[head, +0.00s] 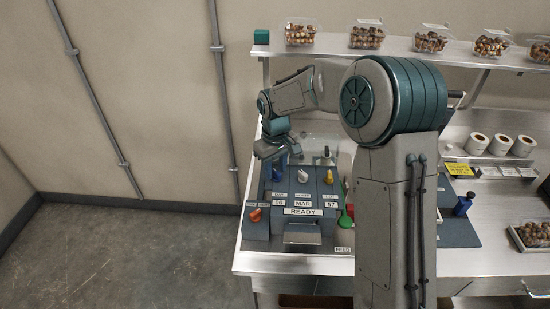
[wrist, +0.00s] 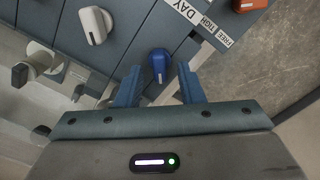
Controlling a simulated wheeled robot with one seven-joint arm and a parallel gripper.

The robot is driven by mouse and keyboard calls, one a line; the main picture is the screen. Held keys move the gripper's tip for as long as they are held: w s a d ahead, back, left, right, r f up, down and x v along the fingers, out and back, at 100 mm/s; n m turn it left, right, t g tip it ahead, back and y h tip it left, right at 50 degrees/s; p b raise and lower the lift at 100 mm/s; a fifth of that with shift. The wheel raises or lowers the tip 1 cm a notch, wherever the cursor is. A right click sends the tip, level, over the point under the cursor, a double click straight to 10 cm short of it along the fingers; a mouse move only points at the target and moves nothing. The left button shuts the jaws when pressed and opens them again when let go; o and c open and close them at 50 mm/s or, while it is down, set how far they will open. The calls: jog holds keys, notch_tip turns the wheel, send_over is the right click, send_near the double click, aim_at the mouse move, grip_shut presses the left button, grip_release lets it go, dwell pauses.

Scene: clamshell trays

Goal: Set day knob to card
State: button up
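The blue day knob (wrist: 158,64) stands on the blue-grey panel beside the DAY label (wrist: 185,10), a white mark on it. In the head view the knob (head: 277,173) is partly under my gripper (head: 280,158). My gripper (wrist: 159,70) is open, one finger on each side of the knob, with gaps; contact is not visible. In the head view the windows read about 06 under DAY (head: 279,202), MAR in the middle and 57 under LOT, with READY (head: 300,211) below. A yellow card (head: 457,169) lies at the right; its writing is too small to read.
A yellow-orange knob (head: 328,177) and green-handled tool (head: 346,216) are right. Label rolls (head: 500,145) stand behind; clamshell trays (head: 367,36) line the shelf.

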aim_at(277, 172)
notch_tip(277, 172, up, 14)
jog(key=b, duration=0.1)
jog(key=shift+f+b, duration=0.15)
jog(key=shift+b, duration=0.15)
jog(key=s+d+r+m+t, duration=0.2)
jog(key=s+d+m, duration=0.2)
jog(key=s+d, duration=0.75)
jog(key=s+d+f+m, duration=0.1)
jog(key=s+d+f, duration=0.1)
jog(key=s, duration=0.5)
jog(key=s+d+f+m+t, duration=0.1)
jog(key=s+d+f+m, duration=0.1)
jog(key=s, duration=0.6)
jog(key=shift+d+f+m+t, duration=0.3)
jog(key=shift+d+f, duration=0.15)
jog(key=shift+f, duration=0.35)
